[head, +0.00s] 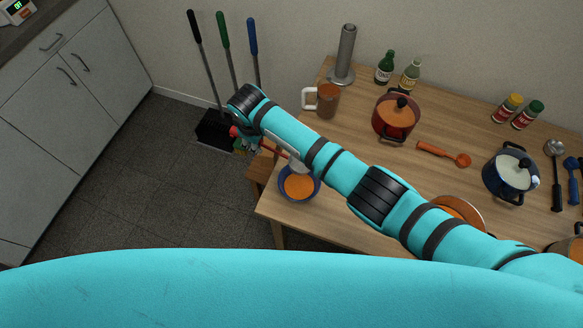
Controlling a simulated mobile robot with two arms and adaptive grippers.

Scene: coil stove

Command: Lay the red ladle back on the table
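The red ladle (273,150) is in my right gripper (247,143), which crosses its red handle near the handle's end. The ladle's grey head (297,165) is over the far edge of a blue bowl (314,191) of orange soup at the table's left front corner. I cannot tell whether the head touches the bowl. The fingertips are small and partly hidden by my wrist. The wooden table (345,148) runs to the right. My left gripper is not in view.
A brown mug (328,100) is at the back left. Long-handled tools (226,50) lean on the wall.

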